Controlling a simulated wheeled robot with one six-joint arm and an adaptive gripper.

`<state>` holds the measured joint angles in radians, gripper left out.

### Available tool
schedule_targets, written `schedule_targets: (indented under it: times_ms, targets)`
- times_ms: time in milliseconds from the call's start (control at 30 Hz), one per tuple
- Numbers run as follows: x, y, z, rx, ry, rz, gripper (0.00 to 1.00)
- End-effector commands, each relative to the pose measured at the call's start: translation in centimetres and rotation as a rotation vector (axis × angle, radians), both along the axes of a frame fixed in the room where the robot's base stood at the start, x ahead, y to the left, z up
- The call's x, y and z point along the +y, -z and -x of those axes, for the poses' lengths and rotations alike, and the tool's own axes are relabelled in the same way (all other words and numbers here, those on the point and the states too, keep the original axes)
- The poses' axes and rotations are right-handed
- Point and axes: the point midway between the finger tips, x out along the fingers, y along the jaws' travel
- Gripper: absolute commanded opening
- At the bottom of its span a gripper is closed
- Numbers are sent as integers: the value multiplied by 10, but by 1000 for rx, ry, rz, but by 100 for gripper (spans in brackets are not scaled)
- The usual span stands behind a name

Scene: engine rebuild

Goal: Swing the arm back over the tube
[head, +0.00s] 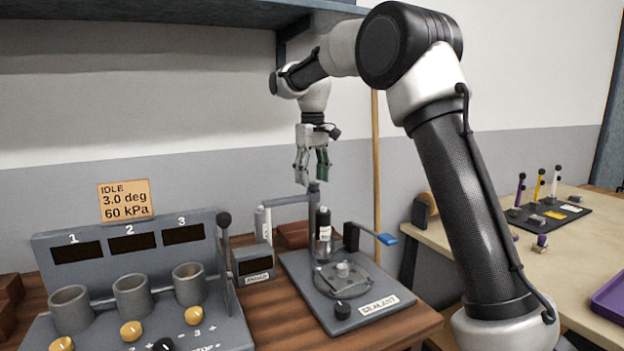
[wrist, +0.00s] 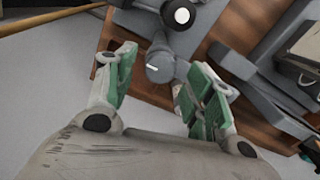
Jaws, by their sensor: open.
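The sealant stand (head: 375,303) sits on the wooden bench with a grey upright post (head: 312,212). A grey swing arm (head: 287,200) reaches left from the post's top, with a slim white-bodied piece (head: 262,226) at its outer end. My gripper (head: 313,178) is open and empty, pointing down just above the post top. In the wrist view a round grey top with a white mark (wrist: 160,66) shows between the open fingers (wrist: 155,75); contact cannot be told.
A lever with a blue handle (head: 386,239) sticks out right of the stand. A three-cup panel (head: 130,255) and a small display box (head: 253,264) stand at left. A shelf (head: 190,12) overhangs the wall. A second table (head: 560,225) is at right.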

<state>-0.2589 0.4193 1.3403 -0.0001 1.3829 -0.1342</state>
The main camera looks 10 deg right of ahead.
Motion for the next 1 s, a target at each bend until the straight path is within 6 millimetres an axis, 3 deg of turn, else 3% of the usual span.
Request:
schedule_targets:
  times_ms: [367,667,1000]
  targets:
    - [0,11,0,-1,0,0,53]
    - [0,11,0,-1,0,0,2]
    - [0,11,0,-1,-25,0,0]
